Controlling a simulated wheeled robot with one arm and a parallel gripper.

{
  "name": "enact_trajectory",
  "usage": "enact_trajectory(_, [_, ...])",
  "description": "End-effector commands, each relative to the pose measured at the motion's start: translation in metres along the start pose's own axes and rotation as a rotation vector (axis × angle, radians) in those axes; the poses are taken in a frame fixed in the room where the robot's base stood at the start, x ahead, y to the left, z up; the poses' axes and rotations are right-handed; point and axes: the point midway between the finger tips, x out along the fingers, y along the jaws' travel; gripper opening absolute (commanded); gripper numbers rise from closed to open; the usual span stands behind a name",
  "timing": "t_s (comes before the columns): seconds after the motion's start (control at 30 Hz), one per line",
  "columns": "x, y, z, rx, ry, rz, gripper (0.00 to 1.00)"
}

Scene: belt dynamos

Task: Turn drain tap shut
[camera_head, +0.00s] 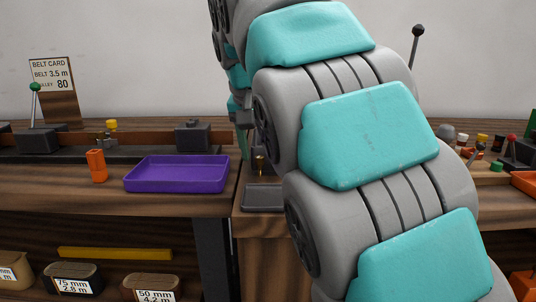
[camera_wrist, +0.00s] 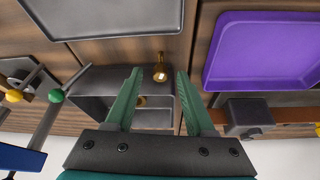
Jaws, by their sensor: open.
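A small brass fitting, which looks like the drain tap (camera_wrist: 160,73), shows in the wrist view at the edge of a dark grey box-like tank (camera_wrist: 90,83). In the head view the brass tap (camera_head: 261,165) stands above a grey tray (camera_head: 263,198), just left of my arm. My gripper (camera_wrist: 160,71) is open, with its two green fingers on either side of the tap in the wrist picture. I cannot tell whether the fingers are level with the tap or above it. No contact shows. In the head view my arm hides most of my gripper.
A purple tray (camera_head: 178,174) lies left of the tap, with an orange bottle-like piece (camera_head: 97,165) beside it. A green-knobbed lever (camera_head: 36,114) stands at the far left. Labelled bins (camera_head: 73,278) sit below. A red-knobbed lever (camera_head: 512,150) is at the right.

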Motion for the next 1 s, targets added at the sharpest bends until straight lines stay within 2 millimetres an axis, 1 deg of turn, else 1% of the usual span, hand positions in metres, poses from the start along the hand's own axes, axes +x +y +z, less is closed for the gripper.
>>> enact_trajectory(0.1, [0.0047, -0.0024, -0.0013, -0.001, 0.0, 0.0, 0.54])
enact_trajectory(0.33, [0.0047, -0.0028, -0.0018, -0.001, 0.002, -0.001, 0.54])
enact_trajectory(0.37, [0.0047, -0.0028, -0.0018, -0.001, 0.002, -0.001, 0.53])
enact_trajectory(0.83, [0.0043, -0.0027, -0.0018, -0.001, 0.003, -0.002, 0.0])
enact_trajectory(1.0, [0.0043, -0.0028, -0.0019, -0.001, 0.003, -0.002, 0.0])
